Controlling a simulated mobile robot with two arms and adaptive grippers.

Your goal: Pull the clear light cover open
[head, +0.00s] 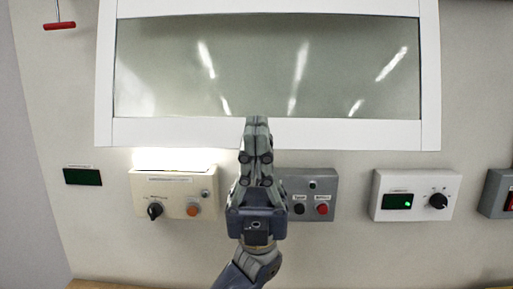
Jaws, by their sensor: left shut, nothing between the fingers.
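The clear cover (170,67) is a wide see-through pane in a white frame (180,131), at the top of the head view. Streaks of light reflect in it. My left gripper (257,120) points up, with its fingers together and nothing between them. Its fingertips overlap the frame's bottom edge in the picture; I cannot tell whether they touch it. The frame looks closed against the wall. My right gripper is not in view.
Below the frame are a cream box (173,195) with a black knob, a grey box (325,187) with buttons, partly hidden by my gripper, and a white box (416,180) with a knob. A red handle (60,26) hangs at upper left.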

